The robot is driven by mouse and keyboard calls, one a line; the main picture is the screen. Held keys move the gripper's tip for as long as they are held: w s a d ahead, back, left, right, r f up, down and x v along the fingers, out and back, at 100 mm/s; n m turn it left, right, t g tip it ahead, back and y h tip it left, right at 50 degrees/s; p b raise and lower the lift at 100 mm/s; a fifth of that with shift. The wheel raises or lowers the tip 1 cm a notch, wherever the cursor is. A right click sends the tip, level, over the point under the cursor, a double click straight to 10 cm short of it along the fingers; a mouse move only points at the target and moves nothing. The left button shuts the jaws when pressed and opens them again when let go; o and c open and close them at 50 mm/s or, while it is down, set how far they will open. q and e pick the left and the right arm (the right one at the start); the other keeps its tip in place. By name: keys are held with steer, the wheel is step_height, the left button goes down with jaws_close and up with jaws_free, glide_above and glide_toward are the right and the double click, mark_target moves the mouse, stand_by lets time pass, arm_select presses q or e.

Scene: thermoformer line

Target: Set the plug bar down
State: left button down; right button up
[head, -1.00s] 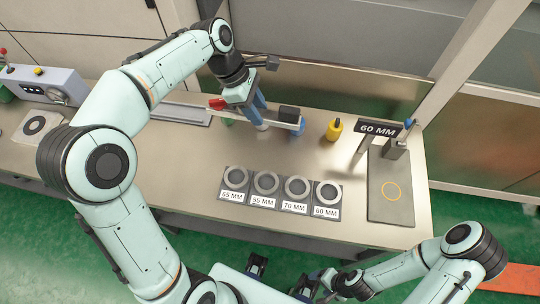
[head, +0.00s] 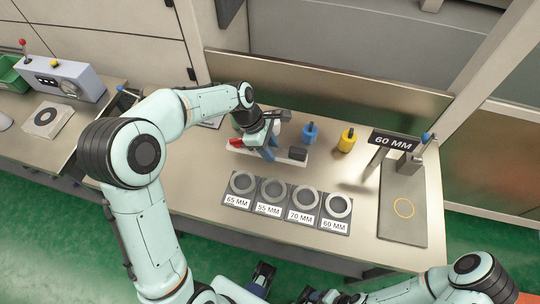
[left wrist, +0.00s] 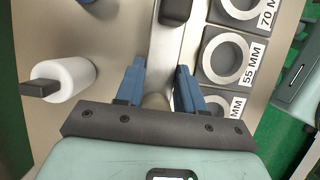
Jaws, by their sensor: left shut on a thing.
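I cannot tell whether the bar touches the table.
The ring stations, including the 55 MM one (head: 270,194), stand in front of the bar. Behind are a blue plug (head: 309,133), a yellow plug (head: 347,140) and a white plug (left wrist: 62,80). A grey plate (head: 403,222) under a 60 MM sign (head: 393,141) is at right.

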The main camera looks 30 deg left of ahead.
arm_select(q)
steer(key=shift+f, duration=2.05)
steer(key=shift+f+b, duration=0.15)
steer(key=shift+b, duration=0.15)
steer(key=c, duration=0.7)
jaws_free()
